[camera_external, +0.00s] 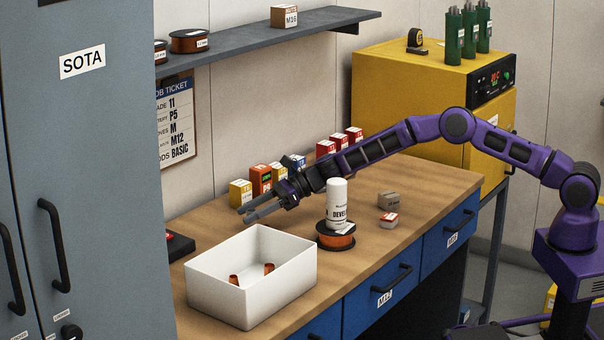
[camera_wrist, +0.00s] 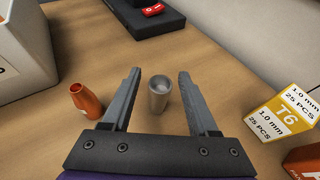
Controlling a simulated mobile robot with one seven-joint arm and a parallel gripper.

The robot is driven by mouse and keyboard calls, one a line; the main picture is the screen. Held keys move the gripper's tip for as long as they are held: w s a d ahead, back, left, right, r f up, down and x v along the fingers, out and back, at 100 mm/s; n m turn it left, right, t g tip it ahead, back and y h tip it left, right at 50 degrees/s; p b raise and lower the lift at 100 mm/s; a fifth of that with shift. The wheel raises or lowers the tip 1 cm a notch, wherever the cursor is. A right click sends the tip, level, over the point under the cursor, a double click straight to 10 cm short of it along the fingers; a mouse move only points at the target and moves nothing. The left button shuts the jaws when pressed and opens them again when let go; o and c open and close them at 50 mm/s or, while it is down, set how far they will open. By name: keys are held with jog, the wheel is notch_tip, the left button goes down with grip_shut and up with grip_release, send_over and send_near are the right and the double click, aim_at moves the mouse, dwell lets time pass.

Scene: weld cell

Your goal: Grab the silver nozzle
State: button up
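The silver nozzle (camera_wrist: 158,96) stands upright on the wooden bench in the wrist view. It lies between the two fingers of my gripper (camera_wrist: 159,74), with a gap on each side and no contact visible. My gripper is open and empty. In the external view my gripper (camera_external: 248,213) hangs over the bench, just behind the white bin; I cannot make out the silver nozzle there.
A copper nozzle (camera_wrist: 86,101) stands left of the left finger. A yellow T6 box (camera_wrist: 283,114) is at right. The white bin (camera_external: 252,295) holds copper pieces. A white bottle (camera_external: 338,203) stands on a spool (camera_external: 336,238). A dark tray (camera_wrist: 152,18) lies ahead.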

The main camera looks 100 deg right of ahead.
aim_at(251, 210)
grip_shut()
jog(key=shift+r, duration=0.1)
notch_tip(251, 210, up, 10)
jog(key=shift+f+p, duration=0.1)
jog(key=shift+p, duration=0.6)
